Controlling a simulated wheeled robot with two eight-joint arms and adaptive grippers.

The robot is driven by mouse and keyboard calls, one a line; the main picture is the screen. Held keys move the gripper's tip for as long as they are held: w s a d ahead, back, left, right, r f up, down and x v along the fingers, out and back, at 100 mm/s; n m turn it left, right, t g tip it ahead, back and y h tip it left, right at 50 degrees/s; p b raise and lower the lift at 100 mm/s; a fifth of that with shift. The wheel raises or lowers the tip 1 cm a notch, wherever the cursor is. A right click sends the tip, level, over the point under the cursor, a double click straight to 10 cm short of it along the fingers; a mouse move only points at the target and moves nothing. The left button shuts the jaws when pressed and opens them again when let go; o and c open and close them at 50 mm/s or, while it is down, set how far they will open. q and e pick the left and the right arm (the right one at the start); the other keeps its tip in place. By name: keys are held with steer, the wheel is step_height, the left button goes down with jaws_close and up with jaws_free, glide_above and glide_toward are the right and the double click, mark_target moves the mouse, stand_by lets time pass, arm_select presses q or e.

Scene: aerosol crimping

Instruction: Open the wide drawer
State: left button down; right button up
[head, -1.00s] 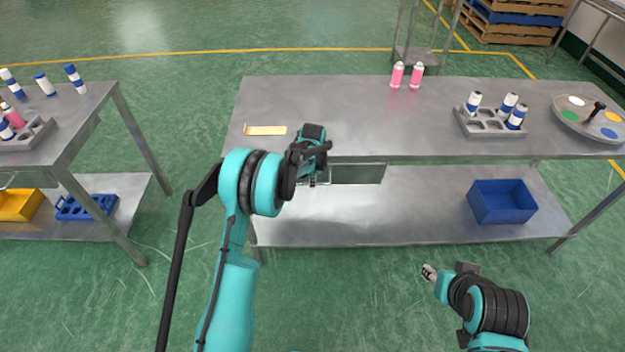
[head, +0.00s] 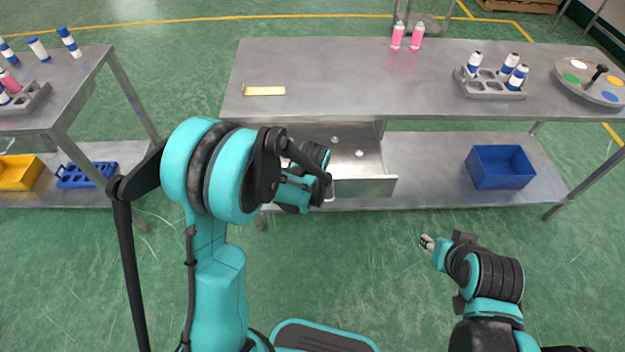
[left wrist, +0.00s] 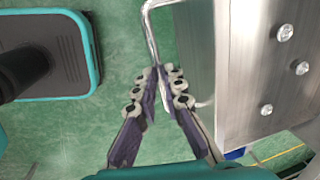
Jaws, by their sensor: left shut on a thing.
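The wide drawer (head: 365,187) stands pulled out from under the middle table, its metal front facing me. A few small round metal pieces show inside it, and they also show in the left wrist view. My left gripper (left wrist: 164,72) is shut on the drawer's bent-rod handle (left wrist: 150,28). The handle stands off the drawer front (left wrist: 200,45). In the head view my left arm hides the gripper and the drawer's left part. My right gripper (head: 427,243) is away from the drawer, over the floor at lower right; its finger opening is too small to judge.
The table (head: 330,75) holds a wooden-coloured piece (head: 264,91), two pink cans, a grey rack (head: 488,86) with white-blue bottles and a round dial plate (head: 592,82). A blue bin (head: 500,167) stands on the lower shelf. The floor before the drawer is clear apart from my body.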

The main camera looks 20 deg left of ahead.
arm_select(q)
steer(key=shift+s+d, duration=0.25)
steer(key=shift+s, duration=0.65)
steer(key=shift+s+d, duration=0.3)
steer(key=shift+s, duration=0.55)
steer(key=shift+s+d, duration=0.25)
steer(key=shift+s, duration=0.65)
steer(key=c, duration=1.6)
jaws_free()
step_height(320, 180, up, 12)
steer(key=s, duration=0.2)
steer(key=shift+d, duration=0.25)
steer(key=shift+s, duration=0.1)
